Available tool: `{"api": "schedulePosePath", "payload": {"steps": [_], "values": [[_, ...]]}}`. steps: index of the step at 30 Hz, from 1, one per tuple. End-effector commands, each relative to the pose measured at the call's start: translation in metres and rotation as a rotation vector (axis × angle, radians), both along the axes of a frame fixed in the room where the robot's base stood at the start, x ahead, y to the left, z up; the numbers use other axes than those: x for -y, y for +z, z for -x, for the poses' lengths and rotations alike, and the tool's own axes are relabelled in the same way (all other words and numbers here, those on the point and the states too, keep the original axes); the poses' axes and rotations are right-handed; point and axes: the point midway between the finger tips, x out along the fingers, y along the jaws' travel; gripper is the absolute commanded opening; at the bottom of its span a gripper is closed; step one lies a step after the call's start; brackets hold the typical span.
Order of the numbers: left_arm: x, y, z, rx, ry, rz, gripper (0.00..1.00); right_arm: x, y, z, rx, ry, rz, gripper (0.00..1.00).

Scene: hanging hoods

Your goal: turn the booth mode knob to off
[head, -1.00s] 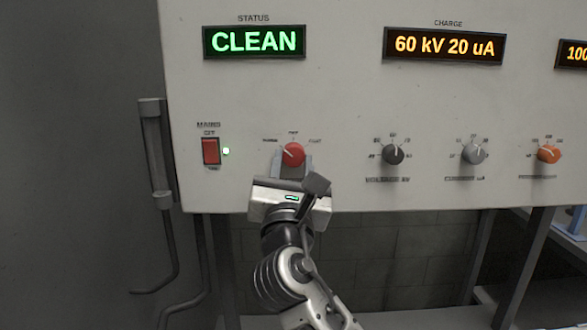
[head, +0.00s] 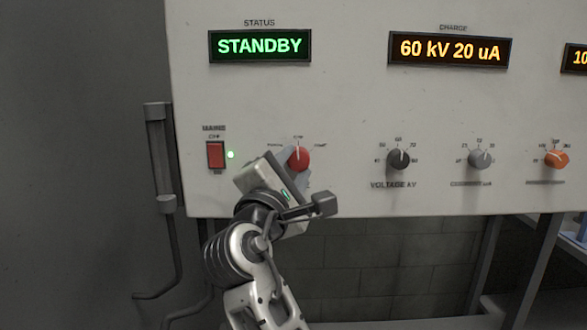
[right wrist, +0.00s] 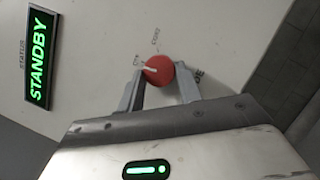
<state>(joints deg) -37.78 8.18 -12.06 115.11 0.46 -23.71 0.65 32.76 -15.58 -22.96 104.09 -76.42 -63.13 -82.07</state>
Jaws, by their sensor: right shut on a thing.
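The red booth mode knob (head: 299,158) is on the lower left of the pale panel, and its white pointer line stands about straight up at the top label. The small labels around it are too small to read surely. My right gripper (head: 295,166) is shut on the knob, tilted, with its body to the lower left. In the right wrist view the two grey fingers (right wrist: 160,86) sit on either side of the red knob (right wrist: 158,70). The status display (head: 260,46) reads STANDBY in green. My left gripper is not in view.
The charge display (head: 450,49) reads 60 kV 20 uA.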

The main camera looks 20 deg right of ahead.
Motion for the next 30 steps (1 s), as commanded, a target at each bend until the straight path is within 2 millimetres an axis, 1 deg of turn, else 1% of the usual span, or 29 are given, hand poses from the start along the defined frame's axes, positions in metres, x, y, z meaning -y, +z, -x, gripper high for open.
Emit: {"api": "schedulePosePath", "payload": {"steps": [7, 21, 22, 23, 24, 30], "values": [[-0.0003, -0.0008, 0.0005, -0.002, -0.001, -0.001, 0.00, -0.0004, 0.0007, -0.0001, 0.016, 0.000, -0.059, 0.12], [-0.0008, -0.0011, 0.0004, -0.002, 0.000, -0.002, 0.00, -0.0002, 0.0007, -0.0001, 0.019, -0.001, -0.068, 0.12], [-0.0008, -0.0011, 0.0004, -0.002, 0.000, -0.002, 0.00, -0.0002, 0.0007, -0.0001, 0.020, -0.001, -0.068, 0.43], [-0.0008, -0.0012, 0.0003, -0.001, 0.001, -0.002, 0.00, -0.0002, 0.0007, -0.0001, 0.020, -0.001, -0.068, 0.52], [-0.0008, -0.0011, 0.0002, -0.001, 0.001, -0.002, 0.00, -0.0002, 0.0007, -0.0001, 0.020, -0.001, -0.068, 0.57], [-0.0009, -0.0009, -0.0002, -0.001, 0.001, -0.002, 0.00, -0.0002, 0.0007, -0.0001, 0.019, 0.000, -0.067, 0.57]]}}
